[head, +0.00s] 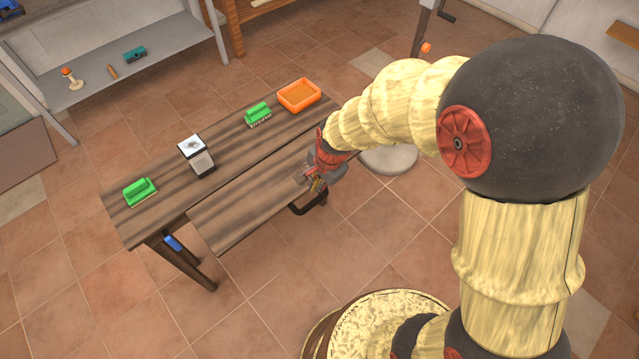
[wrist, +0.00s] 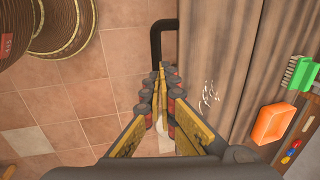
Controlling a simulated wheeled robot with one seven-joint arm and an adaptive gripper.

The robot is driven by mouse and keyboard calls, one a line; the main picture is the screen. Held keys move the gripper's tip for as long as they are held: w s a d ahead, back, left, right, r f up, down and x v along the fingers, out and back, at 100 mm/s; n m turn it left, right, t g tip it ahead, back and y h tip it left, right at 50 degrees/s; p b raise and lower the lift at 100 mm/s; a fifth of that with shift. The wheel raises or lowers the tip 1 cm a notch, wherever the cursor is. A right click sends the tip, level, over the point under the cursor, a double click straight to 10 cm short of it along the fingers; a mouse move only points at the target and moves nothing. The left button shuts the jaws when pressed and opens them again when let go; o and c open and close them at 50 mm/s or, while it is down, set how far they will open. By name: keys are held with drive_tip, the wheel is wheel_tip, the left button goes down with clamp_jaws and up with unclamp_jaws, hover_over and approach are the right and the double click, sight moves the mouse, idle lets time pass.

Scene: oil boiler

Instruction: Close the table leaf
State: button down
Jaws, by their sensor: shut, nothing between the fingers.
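The wooden table (head: 225,143) has its leaf (head: 250,202) out along the near side, sticking out from the tabletop. A black bar handle (head: 309,204) is on the leaf's near edge. My gripper (head: 317,186) is at that edge, close to the handle. In the wrist view the fingers (wrist: 160,76) are together and empty, beside the handle (wrist: 157,42), and the leaf (wrist: 215,50) fills the area to their right. I cannot tell whether the fingertips touch the handle. My arm covers the leaf's right end in the head view.
On the tabletop are two green brushes (head: 140,191) (head: 258,114), a black-and-white box (head: 196,154) and an orange tray (head: 299,95). A blue part (head: 172,242) shows near a table leg. A grey shelf (head: 110,70) stands behind. Tiled floor in front is clear.

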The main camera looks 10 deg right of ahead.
sight(314, 202)
drive_tip(key=b+x, duration=0.3)
drive_tip(key=x, duration=0.6)
drive_tip(key=shift+f+b, duration=0.2)
drive_tip(key=shift+b, duration=0.2)
drive_tip(key=shift+a, duration=0.1)
